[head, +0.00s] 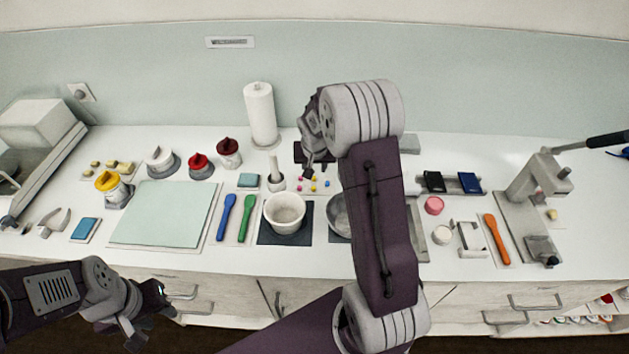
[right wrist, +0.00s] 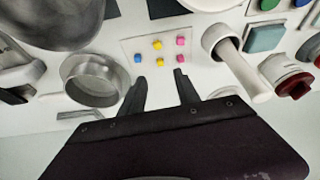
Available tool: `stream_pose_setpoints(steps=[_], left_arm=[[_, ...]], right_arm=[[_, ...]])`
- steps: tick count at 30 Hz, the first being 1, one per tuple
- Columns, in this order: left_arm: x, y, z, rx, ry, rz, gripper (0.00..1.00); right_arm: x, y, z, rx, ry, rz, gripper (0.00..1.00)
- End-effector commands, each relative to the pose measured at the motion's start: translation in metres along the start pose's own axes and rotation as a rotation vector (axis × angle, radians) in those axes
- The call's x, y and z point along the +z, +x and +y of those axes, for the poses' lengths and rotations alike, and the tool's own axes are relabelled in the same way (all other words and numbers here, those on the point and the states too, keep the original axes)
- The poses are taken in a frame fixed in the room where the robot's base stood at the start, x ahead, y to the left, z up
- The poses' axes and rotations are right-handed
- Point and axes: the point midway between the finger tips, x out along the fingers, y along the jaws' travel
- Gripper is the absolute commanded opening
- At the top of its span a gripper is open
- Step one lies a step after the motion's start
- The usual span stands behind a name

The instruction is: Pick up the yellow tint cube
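Several small tint cubes lie on a white card (right wrist: 135,46) beyond my right gripper's fingertips. In the right wrist view two look yellow: one in the upper row (right wrist: 157,44) and one in the lower row (right wrist: 157,60). Pink cubes (right wrist: 180,41) and a blue cube (right wrist: 138,57) lie around them. In the head view the cubes are tiny, with a yellow one (head: 314,178) beside the fingers. My right gripper (right wrist: 161,80) is open and empty, above the counter and touching no cube. My left gripper (head: 148,318) is low in front of the counter, fingers apart and empty.
A mortar with pestle (right wrist: 228,40) stands close beside the card, and a metal ring-shaped dish (right wrist: 90,78) on the other side. A white bowl (head: 285,212) stands in front of the cubes, a paper towel roll (head: 260,115) behind. My right arm hides part of the counter.

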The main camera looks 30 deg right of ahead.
Motion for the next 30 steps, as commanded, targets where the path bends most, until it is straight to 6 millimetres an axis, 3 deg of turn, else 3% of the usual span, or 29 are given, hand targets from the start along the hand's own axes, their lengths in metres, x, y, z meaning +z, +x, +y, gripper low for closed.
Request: stream_pose_setpoints(steps=[3,9,14,22,30], left_arm=[[0.000,-0.002,0.000,0.000,0.000,0.000,0.36],[-0.001,-0.006,0.000,0.000,0.000,0.000,0.36],[-0.001,-0.007,0.000,0.000,0.000,0.000,0.36],[-0.002,-0.016,0.000,0.000,0.000,0.000,0.36],[-0.002,-0.016,0.000,0.000,0.000,0.000,0.36]], right_arm=[[-0.001,0.004,0.000,0.000,0.000,0.001,0.38],[-0.001,0.033,0.000,0.000,-0.001,0.000,0.38],[-0.001,0.039,0.000,-0.001,0.000,0.001,0.38],[-0.002,0.083,0.001,0.000,-0.002,0.000,0.38],[-0.002,0.089,0.001,-0.002,0.000,0.003,0.38]])
